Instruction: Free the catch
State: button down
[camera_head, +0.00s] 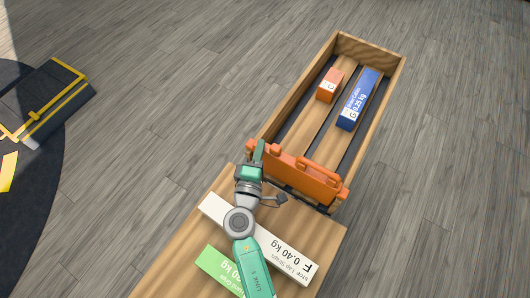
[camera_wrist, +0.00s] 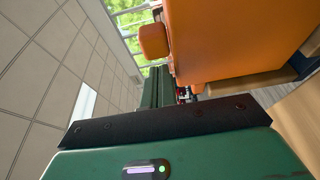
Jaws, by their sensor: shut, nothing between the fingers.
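I cannot tell which part is the catch. My gripper (camera_head: 260,150) is at the left end of the gate, its green fingers shut and empty. In the wrist view the fingers (camera_wrist: 158,88) are beside and below the knob; whether they touch it is not clear.
Beyond the gate, the wooden tray (camera_head: 309,73) holds a small orange box (camera_head: 330,85) and a long blue box (camera_head: 358,98). On the near side lie a white box (camera_head: 284,252) and a green box (camera_head: 217,268), partly under my arm. A dark, yellow-edged object (camera_head: 50,100) is far left. Grey floor is clear.

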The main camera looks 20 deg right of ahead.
jog(key=w+a+p+v, duration=0.1)
jog(key=a+v, duration=0.1)
jog(key=v, duration=0.7)
dwell(0.4)
